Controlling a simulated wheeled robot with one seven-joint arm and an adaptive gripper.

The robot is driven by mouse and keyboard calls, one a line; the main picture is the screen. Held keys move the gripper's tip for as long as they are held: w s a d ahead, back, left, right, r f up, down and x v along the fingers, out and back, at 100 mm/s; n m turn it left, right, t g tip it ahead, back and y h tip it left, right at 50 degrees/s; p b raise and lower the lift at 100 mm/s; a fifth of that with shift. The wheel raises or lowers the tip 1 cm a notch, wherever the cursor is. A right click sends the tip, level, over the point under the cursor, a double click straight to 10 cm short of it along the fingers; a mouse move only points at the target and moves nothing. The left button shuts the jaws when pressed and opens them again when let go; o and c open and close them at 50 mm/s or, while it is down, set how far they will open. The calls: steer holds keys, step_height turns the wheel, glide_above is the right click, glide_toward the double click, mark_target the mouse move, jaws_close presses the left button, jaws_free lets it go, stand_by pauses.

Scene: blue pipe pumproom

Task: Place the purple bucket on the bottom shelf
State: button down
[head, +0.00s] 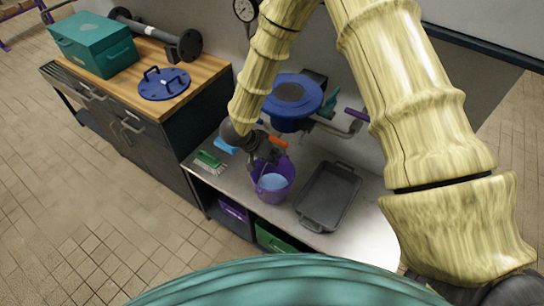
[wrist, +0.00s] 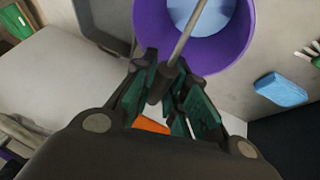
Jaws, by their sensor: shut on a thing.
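The purple bucket (head: 272,182) is at the grey counter (head: 365,235), upright, with something light blue (head: 272,181) inside. In the wrist view the bucket (wrist: 222,58) is at the top, with its thin metal handle (wrist: 186,36) running down to my gripper. My gripper (wrist: 165,88) is shut on the dark grip of that handle; in the head view my gripper (head: 268,160) is just above the bucket's rim. I cannot tell whether the bucket rests on the counter. The bottom shelf is under the counter, mostly hidden by the purple crate (head: 233,208) and green crate (head: 275,238).
A dark tray (head: 328,195) lies right of the bucket. A green brush (head: 208,160) and a blue sponge (head: 225,146) lie to its left. A large blue valve (head: 290,95) stands behind. A wooden-topped cabinet (head: 150,95) stands at left. The tiled floor in front is clear.

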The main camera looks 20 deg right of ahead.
steer(key=c, duration=1.4)
jaws_free()
steer(key=shift+f, duration=0.1)
steer(key=shift+c, duration=0.2)
